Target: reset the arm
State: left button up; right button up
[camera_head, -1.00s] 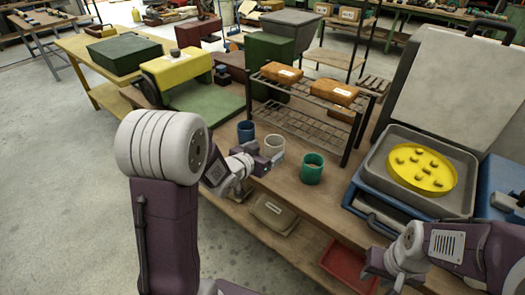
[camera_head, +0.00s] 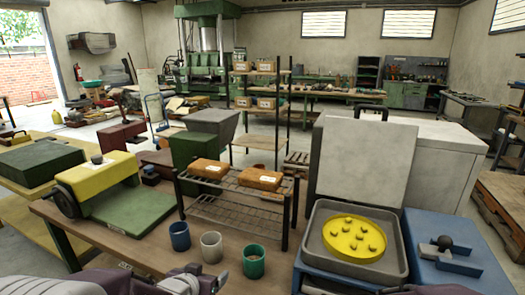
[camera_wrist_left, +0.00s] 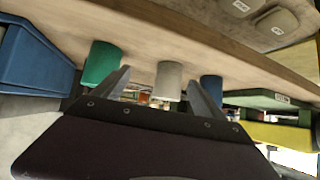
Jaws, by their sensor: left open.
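My left arm and gripper (camera_head: 212,284) show at the bottom edge of the head view, partly cut off, in front of the cups. In the left wrist view the two fingers of my left gripper (camera_wrist_left: 158,78) stand apart, with nothing held between them. Beyond them, upside down, are a green cup (camera_wrist_left: 102,64), a pale cup (camera_wrist_left: 169,80) and a blue cup (camera_wrist_left: 211,86). Only a sliver of my right arm shows at the bottom of the head view; its gripper is out of the picture.
On the wooden bench (camera_head: 120,247) stand a blue cup (camera_head: 180,237), a grey cup (camera_head: 212,247) and a green cup (camera_head: 253,262). A wire rack (camera_head: 230,204) holds brown packages. A yellow disc (camera_head: 354,239) lies in a grey tray (camera_head: 314,240) at right.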

pick_arm(q)
jog(key=s+a+f+n+g+y, duration=0.1)
jog(key=s+f+g, duration=0.3)
jog(key=s, duration=0.4)
jog(key=s+f+n+g, duration=0.1)
jog(key=s+f+g, duration=0.3)
jog(key=s, duration=0.4)
notch_tip(320, 180, up, 13)
jog(key=s+g+p, duration=0.1)
jog(key=p, duration=1.2)
jog(key=shift+s+p, duration=0.35)
jog(key=shift+s, duration=0.05)
